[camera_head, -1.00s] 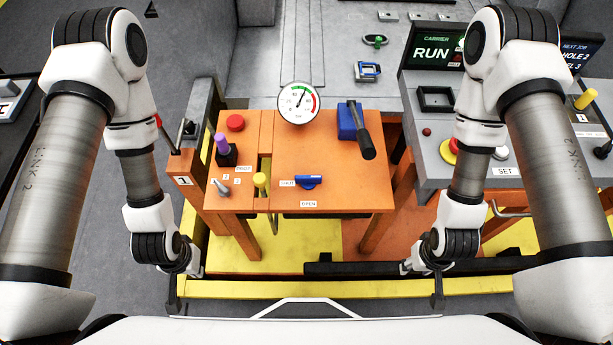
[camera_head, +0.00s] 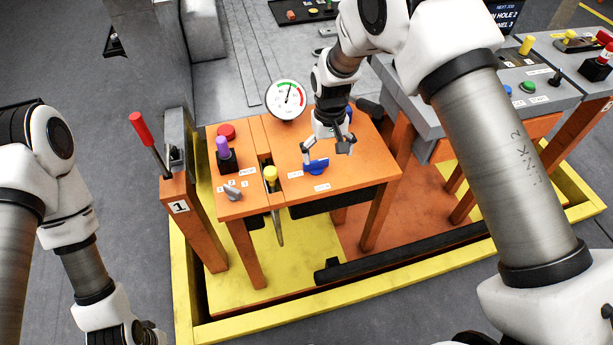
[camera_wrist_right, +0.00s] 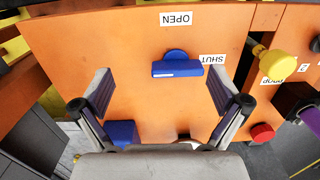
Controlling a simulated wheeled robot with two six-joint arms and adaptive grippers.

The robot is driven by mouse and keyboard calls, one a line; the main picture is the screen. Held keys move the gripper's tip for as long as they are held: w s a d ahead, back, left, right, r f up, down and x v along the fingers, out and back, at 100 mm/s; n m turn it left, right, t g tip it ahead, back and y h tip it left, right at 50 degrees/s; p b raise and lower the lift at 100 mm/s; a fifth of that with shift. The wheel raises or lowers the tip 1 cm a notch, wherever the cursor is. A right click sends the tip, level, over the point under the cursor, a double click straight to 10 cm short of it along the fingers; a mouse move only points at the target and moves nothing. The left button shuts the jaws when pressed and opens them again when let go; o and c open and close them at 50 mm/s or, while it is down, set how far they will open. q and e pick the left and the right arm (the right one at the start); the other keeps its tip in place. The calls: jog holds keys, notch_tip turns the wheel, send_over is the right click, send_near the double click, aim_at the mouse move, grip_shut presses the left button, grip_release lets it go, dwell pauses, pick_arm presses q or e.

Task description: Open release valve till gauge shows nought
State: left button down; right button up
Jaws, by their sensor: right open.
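The release valve is a blue lever handle (camera_head: 317,166) on the orange panel. In the right wrist view the handle (camera_wrist_right: 177,70) lies crosswise, its end toward the SHUT label (camera_wrist_right: 211,59); the OPEN label (camera_wrist_right: 176,19) lies off to its side. My right gripper (camera_head: 327,150) is open above the panel, its fingers apart. In the right wrist view the fingers (camera_wrist_right: 162,92) flank the handle with gaps on both sides. The round gauge (camera_head: 287,99) has its needle near the top, off nought. My left gripper (camera_head: 150,333) is at the bottom edge, mostly cut off.
A yellow knob (camera_head: 270,174), a purple knob (camera_head: 222,145) and a red button (camera_head: 227,131) stand left on the panel. A blue block with a black lever is partly hidden behind my right gripper. A red-handled lever (camera_head: 140,127) rises at the left.

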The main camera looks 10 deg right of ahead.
aim_at(316, 161)
jog(key=shift+t, duration=0.3)
jog(key=w+a+r, duration=0.2)
jog(key=r, duration=0.1)
jog(key=shift+a+r, duration=0.25)
jog(key=shift+a, duration=0.05)
jog(key=shift+s+a+f, duration=0.1)
jog(key=shift+f, duration=0.15)
jog(key=f, duration=0.7)
jog(key=shift+d, duration=0.2)
jog(key=shift+f, duration=0.1)
jog(key=shift+c, duration=0.4)
jog(key=c, duration=1.1)
